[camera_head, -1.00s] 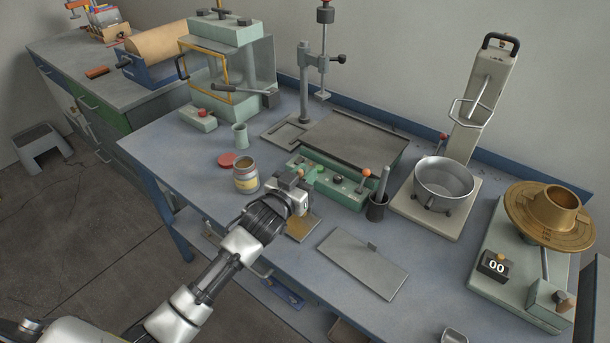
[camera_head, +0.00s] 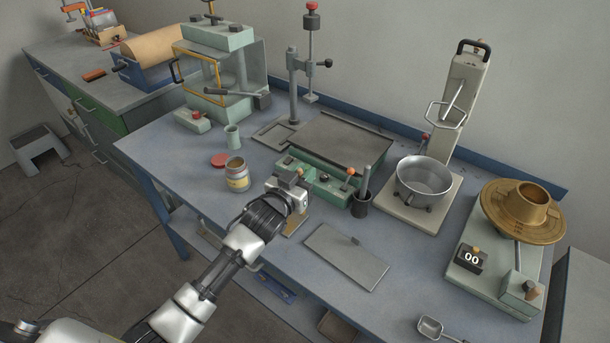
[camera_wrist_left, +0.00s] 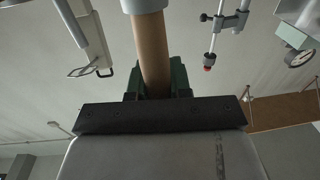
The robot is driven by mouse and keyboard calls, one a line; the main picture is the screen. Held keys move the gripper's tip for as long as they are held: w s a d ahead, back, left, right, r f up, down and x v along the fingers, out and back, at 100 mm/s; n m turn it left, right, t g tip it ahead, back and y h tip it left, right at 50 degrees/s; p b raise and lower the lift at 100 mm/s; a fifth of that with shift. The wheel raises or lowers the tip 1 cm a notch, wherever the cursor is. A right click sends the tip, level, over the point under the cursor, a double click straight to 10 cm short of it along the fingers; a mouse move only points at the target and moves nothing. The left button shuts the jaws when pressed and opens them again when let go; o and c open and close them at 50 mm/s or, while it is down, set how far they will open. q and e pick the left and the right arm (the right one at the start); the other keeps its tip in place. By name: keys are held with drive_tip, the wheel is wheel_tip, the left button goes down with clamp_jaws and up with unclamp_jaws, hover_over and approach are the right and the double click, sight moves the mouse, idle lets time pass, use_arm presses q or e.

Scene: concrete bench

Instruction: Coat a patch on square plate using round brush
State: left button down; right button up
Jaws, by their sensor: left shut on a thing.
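My left gripper (camera_head: 292,190) is over the front of the bench and hides most of what is directly beneath it. In the left wrist view its dark fingers (camera_wrist_left: 158,82) are shut on a brown cylindrical handle (camera_wrist_left: 154,52) with a pale grey collar, which looks like the round brush. Its bristles are not visible. A tan plate (camera_head: 295,226) shows partly below the gripper; it may be the square plate, but its full outline is hidden. I cannot tell whether the brush touches it. An open jar (camera_head: 237,181) with a yellowish label stands left of the gripper. My right gripper is not in view.
A grey flat plate (camera_head: 346,262) with a small tab lies to the right. Behind are a green device with a dark top (camera_head: 340,140), a dark cup (camera_head: 361,206) and a metal pot (camera_head: 424,182). A red lid (camera_head: 220,160) lies by the jar.

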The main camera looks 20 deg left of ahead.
use_arm(q)
wheel_tip(320, 180, up, 4)
drive_tip(key=p, duration=0.3)
drive_tip(key=shift+d+r, duration=0.1)
drive_tip(key=shift+r, duration=0.05)
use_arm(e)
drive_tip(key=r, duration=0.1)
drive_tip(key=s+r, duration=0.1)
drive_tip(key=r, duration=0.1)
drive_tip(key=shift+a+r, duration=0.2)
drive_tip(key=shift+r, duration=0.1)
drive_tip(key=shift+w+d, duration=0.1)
